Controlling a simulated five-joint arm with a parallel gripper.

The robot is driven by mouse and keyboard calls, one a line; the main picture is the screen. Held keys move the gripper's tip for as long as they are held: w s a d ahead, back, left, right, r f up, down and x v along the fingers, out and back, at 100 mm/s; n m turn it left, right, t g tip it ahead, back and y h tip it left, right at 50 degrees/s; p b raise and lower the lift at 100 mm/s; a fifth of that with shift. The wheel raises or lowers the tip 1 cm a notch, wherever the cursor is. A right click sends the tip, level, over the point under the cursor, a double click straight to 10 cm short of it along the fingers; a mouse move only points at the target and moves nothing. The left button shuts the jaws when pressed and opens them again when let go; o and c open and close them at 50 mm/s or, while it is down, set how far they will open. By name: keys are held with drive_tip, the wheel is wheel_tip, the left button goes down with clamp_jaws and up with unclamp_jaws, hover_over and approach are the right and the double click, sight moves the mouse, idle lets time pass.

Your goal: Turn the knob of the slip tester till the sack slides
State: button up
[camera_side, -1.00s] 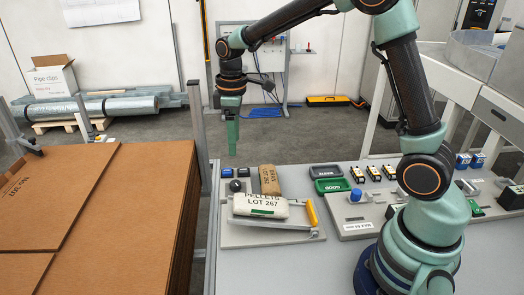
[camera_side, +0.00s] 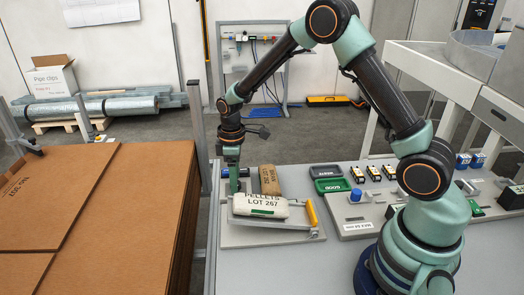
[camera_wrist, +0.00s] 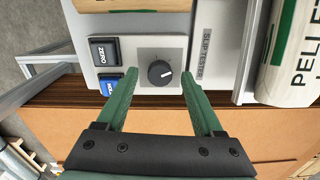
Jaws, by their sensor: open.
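The dark round knob (camera_wrist: 160,73) sits on a light grey square plate, its white mark pointing to the right in the wrist view. My gripper (camera_wrist: 158,84) is open, with one green finger to each side of the knob and a gap showing. In the side view my gripper (camera_side: 233,186) is low over the left end of the slip tester (camera_side: 265,238) and hides the knob. The white sack (camera_side: 262,206), marked PELLETS LOT 267, lies on the tester; part of it shows in the wrist view (camera_wrist: 289,70).
A brown sack (camera_side: 269,180) lies behind the white one. ZERO (camera_wrist: 105,52) and blue (camera_wrist: 108,86) buttons are left of the knob. A yellow-orange handle (camera_side: 311,212) is at the tester's right. Stacked cardboard (camera_side: 100,200) stands at left.

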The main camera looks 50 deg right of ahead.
drive_tip(key=shift+f, duration=0.25)
clamp_jaws()
